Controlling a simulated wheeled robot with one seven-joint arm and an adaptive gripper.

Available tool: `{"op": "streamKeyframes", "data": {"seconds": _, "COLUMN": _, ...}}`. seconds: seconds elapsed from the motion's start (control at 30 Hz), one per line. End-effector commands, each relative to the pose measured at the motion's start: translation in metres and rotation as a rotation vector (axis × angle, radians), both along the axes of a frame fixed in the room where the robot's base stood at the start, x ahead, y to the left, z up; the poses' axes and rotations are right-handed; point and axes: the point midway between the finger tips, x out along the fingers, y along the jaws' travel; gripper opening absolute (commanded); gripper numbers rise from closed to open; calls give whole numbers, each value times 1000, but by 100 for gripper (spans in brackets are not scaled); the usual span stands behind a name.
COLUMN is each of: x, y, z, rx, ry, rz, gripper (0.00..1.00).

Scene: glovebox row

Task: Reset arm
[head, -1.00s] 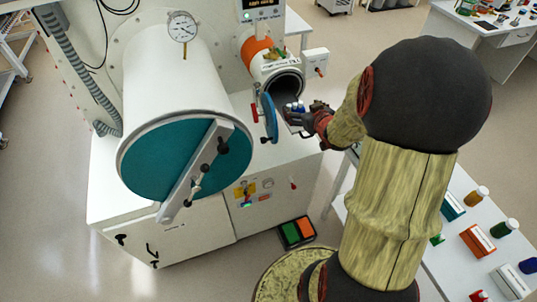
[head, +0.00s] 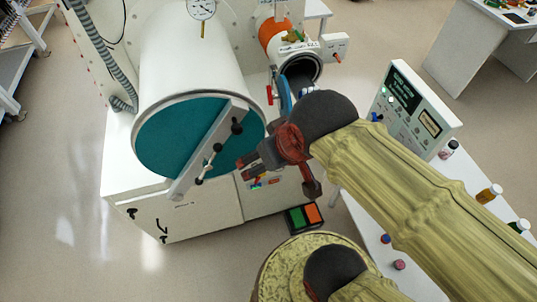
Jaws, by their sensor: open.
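My gripper (head: 278,178) is in the head view, in front of the cabinet and to the right of the large chamber's teal door. Its dark fingers are spread open with nothing seen between them. My arm runs from the lower right up to a dark joint, which covers part of the area below the small chamber. The small chamber (head: 303,68) with an orange band stands open, its blue door (head: 286,97) swung out.
The large white chamber (head: 190,60) with a shut teal door and bar handle (head: 210,150) is close at left. A foot pedal (head: 303,217) is on the floor. An instrument box (head: 418,108) and several bottles, including an amber one (head: 489,193), stand on the right table.

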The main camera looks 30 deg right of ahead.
Motion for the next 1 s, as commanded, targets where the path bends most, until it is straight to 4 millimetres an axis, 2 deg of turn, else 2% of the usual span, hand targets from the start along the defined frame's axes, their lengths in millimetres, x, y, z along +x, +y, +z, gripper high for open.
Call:
{"op": "streamKeyframes", "data": {"seconds": 0.23, "x": 1, "y": -1, "z": -4, "rx": -1, "ry": -1, "rz": -2, "gripper": 78}}
{"op": "streamKeyframes", "data": {"seconds": 0.37, "x": 1, "y": -1, "z": -18, "rx": -1, "ry": -1, "rz": -3, "gripper": 78}}
{"op": "streamKeyframes", "data": {"seconds": 0.47, "x": 1, "y": -1, "z": -38, "rx": -2, "ry": -1, "rz": -3, "gripper": 78}}
{"op": "streamKeyframes", "data": {"seconds": 0.8, "x": 1, "y": -1, "z": -129, "rx": -2, "ry": -1, "rz": -3, "gripper": 78}}
{"op": "streamKeyframes", "data": {"seconds": 0.9, "x": 1, "y": -1, "z": -147, "rx": -2, "ry": -1, "rz": -3, "gripper": 78}}
{"op": "streamKeyframes", "data": {"seconds": 1.0, "x": 1, "y": -1, "z": -155, "rx": -2, "ry": -1, "rz": -3, "gripper": 78}}
